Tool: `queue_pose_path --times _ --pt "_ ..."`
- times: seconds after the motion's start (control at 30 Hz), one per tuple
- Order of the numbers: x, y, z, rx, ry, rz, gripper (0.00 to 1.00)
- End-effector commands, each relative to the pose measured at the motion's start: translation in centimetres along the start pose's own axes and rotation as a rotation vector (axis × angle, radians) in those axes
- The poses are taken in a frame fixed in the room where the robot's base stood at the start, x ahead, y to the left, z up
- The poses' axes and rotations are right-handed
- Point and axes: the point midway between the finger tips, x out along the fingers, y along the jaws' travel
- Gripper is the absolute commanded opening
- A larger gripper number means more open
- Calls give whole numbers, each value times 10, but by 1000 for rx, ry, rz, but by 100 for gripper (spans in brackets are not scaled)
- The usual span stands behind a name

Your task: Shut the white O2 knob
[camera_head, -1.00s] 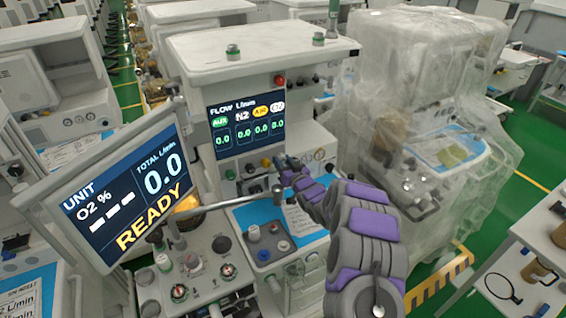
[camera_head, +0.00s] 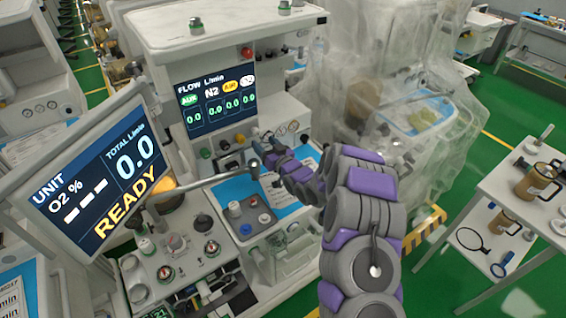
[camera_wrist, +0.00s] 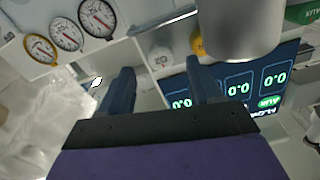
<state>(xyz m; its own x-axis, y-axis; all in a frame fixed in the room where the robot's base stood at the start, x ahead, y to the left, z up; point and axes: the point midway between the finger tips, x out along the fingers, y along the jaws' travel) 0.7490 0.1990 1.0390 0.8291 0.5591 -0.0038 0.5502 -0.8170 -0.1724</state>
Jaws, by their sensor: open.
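The white O2 knob (camera_wrist: 160,57) shows in the wrist view on the pale panel, with an upside-down O2 label by it. It lies ahead of my gripper (camera_wrist: 158,76), in the gap between the two dark fingers. The fingers are open, with nothing held. A yellow knob (camera_wrist: 197,43) is just to its right. In the head view my gripper (camera_head: 262,142) is at the right end of the knob row, below the flow screen (camera_head: 217,98). There it hides the white knob, and contact cannot be told.
Pressure gauges (camera_wrist: 67,33) sit left of the knob. A large grey cylinder (camera_wrist: 238,25) is close at the upper right. In the head view a metal bar (camera_head: 215,180) crosses before the panel, and a plastic-draped cart (camera_head: 390,60) stands to the right.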

Motion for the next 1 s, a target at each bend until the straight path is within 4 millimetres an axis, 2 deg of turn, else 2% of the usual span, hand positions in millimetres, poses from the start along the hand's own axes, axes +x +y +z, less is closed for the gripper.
queue_pose_path --times 0.4,0.6,0.8,1.0 --pt "-73 1 -1 0 -1 3 63" --pt "-102 0 0 -2 0 0 63" --pt "-116 -1 2 0 -3 0 63" --pt "-117 -1 2 -1 0 -1 63"
